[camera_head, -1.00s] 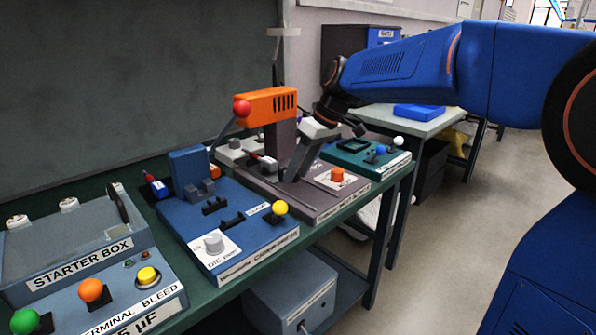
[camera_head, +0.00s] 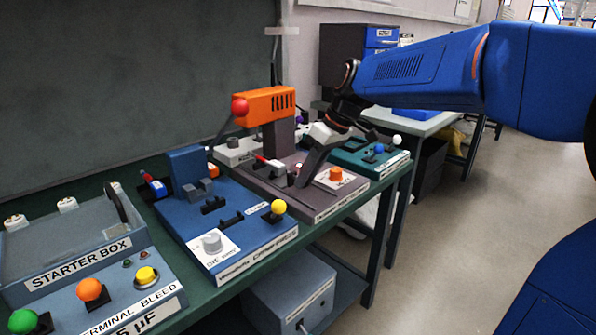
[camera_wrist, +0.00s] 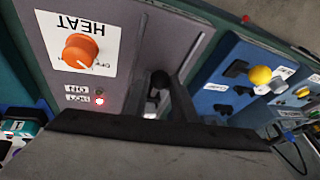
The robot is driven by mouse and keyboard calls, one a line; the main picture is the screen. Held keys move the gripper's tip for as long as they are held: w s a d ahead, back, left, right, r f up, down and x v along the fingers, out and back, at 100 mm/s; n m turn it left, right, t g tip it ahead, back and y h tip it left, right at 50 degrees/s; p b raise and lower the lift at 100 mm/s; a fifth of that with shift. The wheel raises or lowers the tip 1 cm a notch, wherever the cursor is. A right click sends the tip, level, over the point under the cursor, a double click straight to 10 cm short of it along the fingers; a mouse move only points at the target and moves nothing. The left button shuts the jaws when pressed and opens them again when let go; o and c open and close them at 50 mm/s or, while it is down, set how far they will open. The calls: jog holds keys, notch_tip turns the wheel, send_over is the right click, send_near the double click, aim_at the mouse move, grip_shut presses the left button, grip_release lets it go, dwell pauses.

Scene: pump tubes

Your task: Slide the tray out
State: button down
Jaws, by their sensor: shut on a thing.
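The grey-mauve station (camera_head: 325,207) stands on the bench with an orange overhead head (camera_head: 266,105), a red ball lever (camera_head: 240,107) and an orange heat knob (camera_head: 336,174). The wrist view shows the knob (camera_wrist: 80,51) on its HEAT plate, beside a lit red lamp (camera_wrist: 99,101). My gripper (camera_head: 303,183) reaches down over this station, beside the orange knob. In the wrist view its fingers (camera_wrist: 161,92) are shut on a small dark round knob (camera_wrist: 160,79). The tray is mostly hidden by my gripper, and its outline cannot be told.
A blue station (camera_head: 235,235) with a yellow knob stands left, and a starter box (camera_head: 80,270) further left. A teal station (camera_head: 368,158) stands right. A red-tipped white piece (camera_head: 269,162) lies under the orange head. The floor (camera_head: 450,230) in front is clear.

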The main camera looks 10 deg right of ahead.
jog(key=s+d, duration=0.1)
jog(key=s, duration=0.1)
jog(key=s+d, duration=0.2)
jog(key=s, duration=0.1)
jog(key=s+d, duration=0.2)
jog(key=shift+s+d, duration=0.15)
jog(key=shift+d, duration=0.05)
jog(key=c, duration=1.5)
grip_release()
jog(key=shift+o, duration=0.2)
jog(key=v, duration=1.7)
jog(key=shift+r, duration=0.2)
jog(key=s+d+f+m+t+h, duration=0.1)
jog(key=s+f+m, duration=0.2)
jog(key=s+f, duration=0.3)
jog(key=s+d+f+m+t+h, duration=0.1)
jog(key=s+f, duration=0.5)
jog(key=f, duration=0.6)
jog(key=s+d+f+m+t+h, duration=0.1)
jog(key=s+d+f+m+h, duration=0.1)
jog(key=s+f+m, duration=0.3)
notch_tip(320, 180, down, 5)
jog(key=shift+s+r+h, duration=0.1)
jog(key=shift+s+h, duration=0.3)
jog(key=shift+s, duration=0.05)
